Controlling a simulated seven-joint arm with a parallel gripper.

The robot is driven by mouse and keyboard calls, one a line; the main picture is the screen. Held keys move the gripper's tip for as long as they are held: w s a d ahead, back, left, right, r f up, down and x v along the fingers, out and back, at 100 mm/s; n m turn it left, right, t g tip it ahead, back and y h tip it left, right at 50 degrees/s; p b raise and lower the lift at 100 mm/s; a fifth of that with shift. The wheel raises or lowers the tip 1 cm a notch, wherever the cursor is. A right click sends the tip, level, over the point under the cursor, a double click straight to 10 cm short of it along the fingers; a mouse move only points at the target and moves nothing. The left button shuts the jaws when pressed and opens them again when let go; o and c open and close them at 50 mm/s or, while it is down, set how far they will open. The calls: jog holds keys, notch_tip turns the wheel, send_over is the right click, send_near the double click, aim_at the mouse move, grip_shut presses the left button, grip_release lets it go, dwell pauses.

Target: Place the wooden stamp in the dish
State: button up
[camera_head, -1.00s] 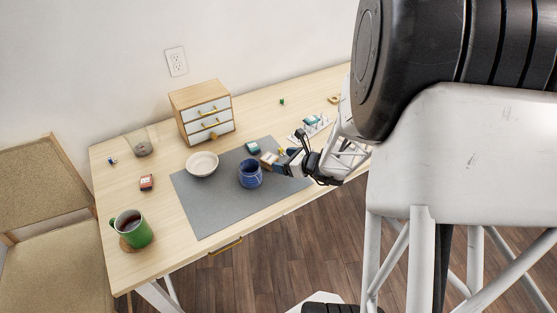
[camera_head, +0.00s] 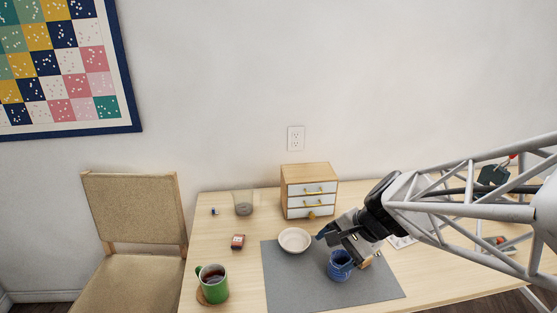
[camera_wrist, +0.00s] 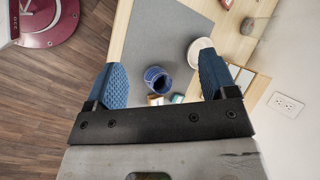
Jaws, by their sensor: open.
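The dish, a small white bowl (camera_head: 294,240), sits at the back of the grey mat. It also shows right of centre in the wrist view (camera_wrist: 200,52). A tan piece beside the mug in the wrist view (camera_wrist: 155,100) seems to be the same block. My gripper (camera_head: 342,246) is open, with blue finger pads wide apart and nothing between them. It hangs above the mat, over the mug and right of the dish.
The blue mug (camera_head: 340,266) stands on the grey mat (camera_head: 290,285). A small drawer cabinet (camera_head: 308,190) is behind the dish. A green mug (camera_head: 213,284), a red box (camera_head: 238,242) and a glass (camera_head: 243,203) are at the left. The mat's left front is clear.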

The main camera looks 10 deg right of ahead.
jog(key=s+r+n+h, duration=0.6)
jog(key=s+r+n, duration=0.2)
jog(key=s+n, duration=0.2)
jog(key=shift+s+a+r+n, duration=0.3)
jog(key=shift+s+a, duration=0.05)
jog(key=shift+s, duration=0.2)
jog(key=shift+o, duration=0.5)
jog(key=shift+w, duration=0.15)
